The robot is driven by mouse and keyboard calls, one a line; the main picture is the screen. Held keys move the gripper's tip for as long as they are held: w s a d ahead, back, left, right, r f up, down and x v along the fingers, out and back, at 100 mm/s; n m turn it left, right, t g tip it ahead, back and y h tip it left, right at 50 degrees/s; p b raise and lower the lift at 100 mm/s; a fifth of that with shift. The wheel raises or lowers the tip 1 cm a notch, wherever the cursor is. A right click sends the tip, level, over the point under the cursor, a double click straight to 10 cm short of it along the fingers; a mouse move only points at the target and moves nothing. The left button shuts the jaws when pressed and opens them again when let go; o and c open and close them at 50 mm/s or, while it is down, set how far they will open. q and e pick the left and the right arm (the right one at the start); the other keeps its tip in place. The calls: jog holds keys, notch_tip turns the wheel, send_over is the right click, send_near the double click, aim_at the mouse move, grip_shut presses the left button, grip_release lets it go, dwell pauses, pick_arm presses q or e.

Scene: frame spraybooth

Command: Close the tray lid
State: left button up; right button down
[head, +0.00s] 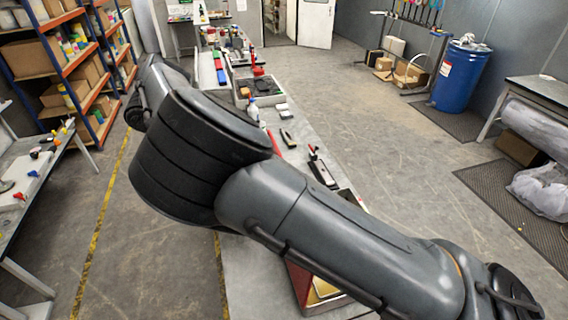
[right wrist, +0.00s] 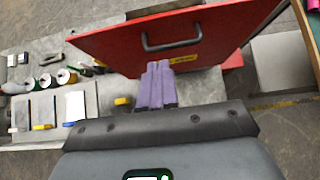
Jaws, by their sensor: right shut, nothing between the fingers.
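The red lid (right wrist: 225,30) fills the top of the right wrist view as a broad tilted panel. It has a black bar handle (right wrist: 170,46) and a yellow label (right wrist: 185,61). My right gripper (right wrist: 158,66) has purple fingers, shut together and empty. Their tips are at the lid's lower edge in the picture, just below the handle; I cannot tell whether they touch. In the head view a red-edged tray (head: 298,283) with a tan inside shows partly under my arm, which hides the rest. My left gripper is in neither view.
A long grey bench (head: 250,270) runs away from me with tools, bottles and a grey bin (head: 258,92) farther along. The right wrist view shows several cans (right wrist: 65,77) and a grey board (right wrist: 42,109) at left. Open floor lies right of the bench.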

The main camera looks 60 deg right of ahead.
jog(key=x, duration=0.7)
jog(key=s+r+x, duration=0.1)
jog(key=x, duration=0.3)
jog(key=shift+d, duration=0.2)
jog(key=shift+s+d+f, duration=0.15)
jog(key=shift+s+d, duration=0.4)
